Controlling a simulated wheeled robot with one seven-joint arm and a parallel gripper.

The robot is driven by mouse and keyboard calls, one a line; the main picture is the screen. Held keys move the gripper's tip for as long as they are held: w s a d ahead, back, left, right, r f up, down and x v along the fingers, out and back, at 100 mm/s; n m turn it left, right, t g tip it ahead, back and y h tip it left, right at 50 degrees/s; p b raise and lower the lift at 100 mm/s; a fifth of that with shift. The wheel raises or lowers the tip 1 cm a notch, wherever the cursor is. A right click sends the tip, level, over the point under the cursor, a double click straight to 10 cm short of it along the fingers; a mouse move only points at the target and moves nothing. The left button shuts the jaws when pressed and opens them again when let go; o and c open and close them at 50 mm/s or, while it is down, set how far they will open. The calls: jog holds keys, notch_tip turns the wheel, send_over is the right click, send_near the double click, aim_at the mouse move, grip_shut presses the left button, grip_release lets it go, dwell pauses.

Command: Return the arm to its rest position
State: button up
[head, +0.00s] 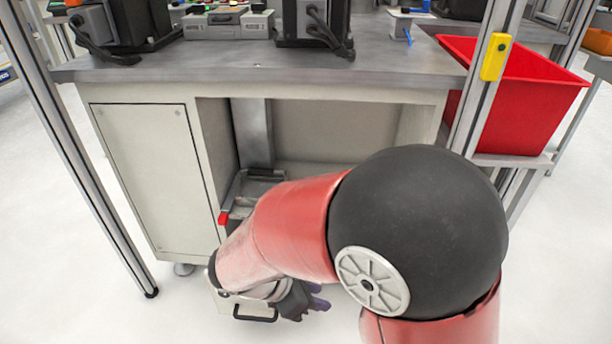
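My red arm (290,225), with a large black joint cover (420,225), fills the lower right of the head view. It reaches to the left and folds down in front of the workbench (150,180). My gripper (318,303) shows as a small dark shape low in the view, below the forearm and in front of the bench's lower part. Its fingers are small and partly hidden, so I cannot tell whether they are open or shut. No held object can be made out.
The bench's grey top (250,72) carries dark machines (313,20) and a grey case (228,24). A red bin (525,95) stands at the right. Metal posts (75,135) rise at both sides. White floor (70,270) is clear at the left.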

jog(key=s+d+r+m+t+y, duration=0.1)
jog(key=s+d+r+m+y, duration=0.2)
jog(key=d+r+m, duration=0.3)
jog(key=s+d+r+m+t+y+p, duration=0.1)
jog(key=s+d+r+m+y, duration=0.2)
jog(key=r+m, duration=0.7)
jog(key=d+m+y, duration=0.2)
jog(key=d+m, duration=0.2)
jog(key=m, duration=0.2)
jog(key=shift+s+d+r+m+t, duration=0.2)
jog(key=shift+s+d+m+t, duration=0.1)
jog(key=shift+s+m+t, duration=0.1)
